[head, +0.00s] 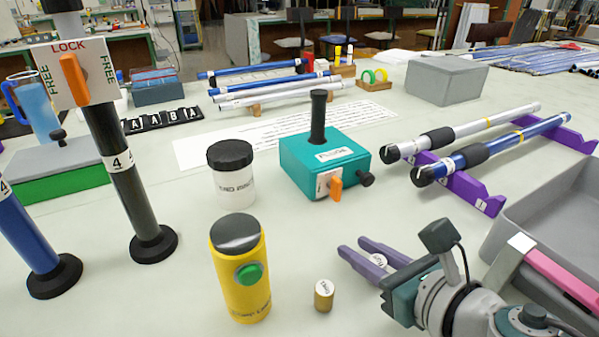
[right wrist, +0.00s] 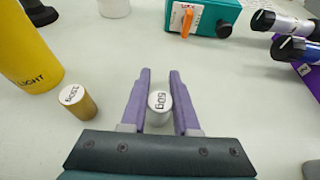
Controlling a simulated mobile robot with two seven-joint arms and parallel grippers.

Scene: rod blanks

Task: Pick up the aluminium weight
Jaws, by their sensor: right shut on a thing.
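The aluminium weight (right wrist: 160,104) is a small silver cylinder with a white top marked 50g. It stands between the purple fingers of my right gripper (right wrist: 160,88) in the right wrist view. The right gripper is shut on it. In the head view the right gripper (head: 375,256) reaches in from the lower right, and only the weight's pale top (head: 379,260) shows between the fingers. I cannot tell whether the weight is touching the table. A brass weight (head: 323,296) with a white top stands apart to the left; it also shows in the right wrist view (right wrist: 78,103). My left gripper is not in view.
A yellow cylinder with a green button (head: 240,270) and a white jar with a black lid (head: 231,175) stand left. A teal box (head: 310,165) is behind the gripper. Rods on purple rests (head: 455,185) and a grey bin (head: 560,205) are right.

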